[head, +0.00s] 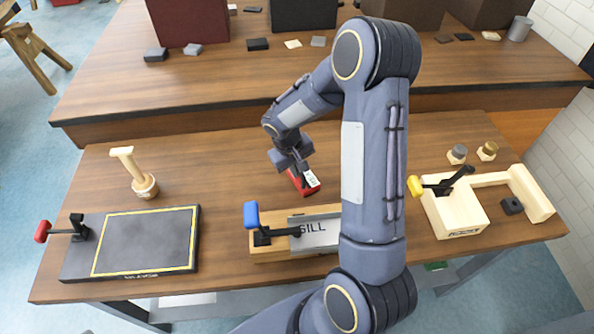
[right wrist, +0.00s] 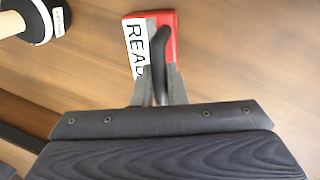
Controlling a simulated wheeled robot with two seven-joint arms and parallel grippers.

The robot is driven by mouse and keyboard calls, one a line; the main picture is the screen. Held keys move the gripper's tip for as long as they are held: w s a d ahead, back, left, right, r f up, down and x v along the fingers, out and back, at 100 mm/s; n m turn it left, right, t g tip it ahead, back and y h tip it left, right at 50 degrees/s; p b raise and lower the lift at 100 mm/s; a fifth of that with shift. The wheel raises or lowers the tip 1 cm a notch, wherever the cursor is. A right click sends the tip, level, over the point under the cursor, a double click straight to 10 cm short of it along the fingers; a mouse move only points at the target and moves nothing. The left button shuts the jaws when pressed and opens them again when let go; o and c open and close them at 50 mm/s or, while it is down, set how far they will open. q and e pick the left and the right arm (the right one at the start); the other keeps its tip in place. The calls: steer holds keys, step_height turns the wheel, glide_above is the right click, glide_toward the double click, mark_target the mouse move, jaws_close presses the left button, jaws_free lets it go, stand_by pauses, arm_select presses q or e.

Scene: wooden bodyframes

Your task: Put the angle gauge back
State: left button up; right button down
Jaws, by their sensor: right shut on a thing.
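My right gripper (head: 296,170) is shut on the black handle of a red block (head: 309,183) with a white label. In the right wrist view the block (right wrist: 172,45) shows part of a word, "READ", on its label, and the handle (right wrist: 159,62) stands between my fingers (right wrist: 160,88). I cannot tell whether the block touches the table or hangs just above it. No thing is clearly marked as the angle gauge. My left gripper is not in view.
A wooden fixture (head: 270,256) with a blue-knobbed clamp and a "SILL" plate (head: 318,233) lies just in front. A dark yellow-lined board (head: 140,243) and a wooden-handled tool (head: 140,180) are left. A pale wooden fixture (head: 455,215) is right. A raised shelf (head: 130,88) runs behind.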

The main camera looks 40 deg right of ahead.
steer(key=shift+r, duration=0.1)
steer(key=c, duration=1.5)
jaws_free()
steer(key=shift+o, duration=0.2)
step_height(320, 180, up, 11)
steer(key=a, duration=0.2)
steer(key=s+a+r+t+y, duration=0.3)
steer(key=s+a+r, duration=0.1)
steer(key=s, duration=0.6)
steer(key=s+a+r+t+y, duration=0.2)
steer(key=s+a+r+y, duration=0.1)
steer(key=s+a, duration=0.4)
steer(key=s, duration=0.3)
steer(key=shift+s+a+r+t+b, duration=0.2)
steer(key=shift+a+r+t+b, duration=0.1)
steer(key=shift+r+t, duration=0.1)
